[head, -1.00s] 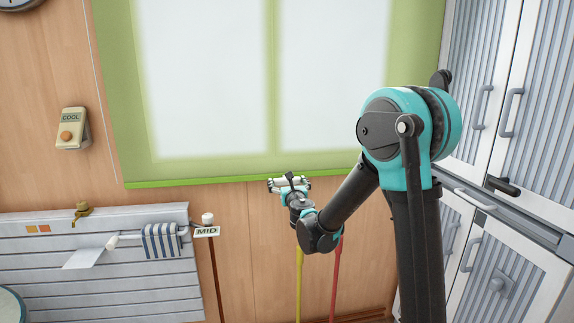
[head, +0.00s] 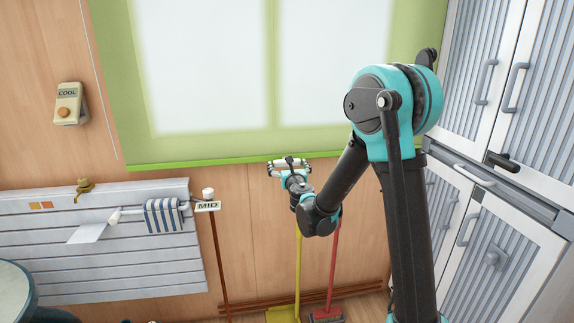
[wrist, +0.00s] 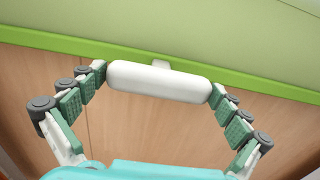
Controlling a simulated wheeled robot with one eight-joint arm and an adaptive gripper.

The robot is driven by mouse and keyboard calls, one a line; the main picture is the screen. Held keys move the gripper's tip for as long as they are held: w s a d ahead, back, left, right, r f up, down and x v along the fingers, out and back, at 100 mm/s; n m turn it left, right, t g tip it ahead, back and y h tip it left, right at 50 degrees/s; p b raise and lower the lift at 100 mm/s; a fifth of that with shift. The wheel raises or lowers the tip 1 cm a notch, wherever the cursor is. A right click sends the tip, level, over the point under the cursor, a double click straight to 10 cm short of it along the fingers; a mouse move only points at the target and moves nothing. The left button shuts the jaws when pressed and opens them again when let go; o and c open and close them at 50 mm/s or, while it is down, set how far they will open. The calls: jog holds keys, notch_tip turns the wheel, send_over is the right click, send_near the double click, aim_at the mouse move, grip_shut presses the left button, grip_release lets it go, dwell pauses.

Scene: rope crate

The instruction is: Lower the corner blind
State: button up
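The green blind (head: 210,158) hangs over a bright window with two pale panes; its bright green bottom bar also shows in the wrist view (wrist: 80,43). A white rounded pull handle (wrist: 160,82) sits at the bar's lower edge. My gripper (head: 289,164) is at the bar, near its middle in the head view. In the wrist view my gripper (wrist: 158,84) has one fingertip against each end of the handle, and the handle fills the space between them. In the head view the handle is hard to tell from the fingers.
Left of the blind are a thermostat marked COOL (head: 67,104) and a thin cord. A grey slatted panel (head: 80,250) with a striped cloth and a MID tag (head: 207,206) stands lower left. Yellow (head: 297,262) and red (head: 333,262) poles stand below my gripper; cabinets (head: 520,130) are right.

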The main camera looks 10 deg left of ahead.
jog(key=shift+s, duration=0.1)
jog(key=v, duration=1.1)
jog(key=shift+s, duration=0.35)
jog(key=shift+d, duration=0.25)
jog(key=s+d+f+m+g+h, duration=0.2)
jog(key=d+m+h, duration=0.1)
jog(key=d+m, duration=0.45)
jog(key=s+d+f+m+g+h, duration=0.2)
jog(key=d+m+h, duration=0.1)
jog(key=d+m, duration=0.5)
jog(key=s+d+f+m+g+h, duration=0.1)
jog(key=s+d+f+m+h, duration=0.2)
jog(key=d+m, duration=0.5)
jog(key=s+d+f+m+g+y, duration=0.1)
jog(key=s+f+m+g, duration=0.3)
jog(key=s+m, duration=0.4)
jog(key=s+d+f+m+g+y, duration=0.1)
jog(key=s+f+m+g+y, duration=0.2)
jog(key=s+f+m, duration=0.3)
jog(key=s+m+g, duration=0.1)
jog(key=s, duration=0.4)
jog(key=shift+s+f+m, duration=0.3)
jog(key=shift+m, duration=0.05)
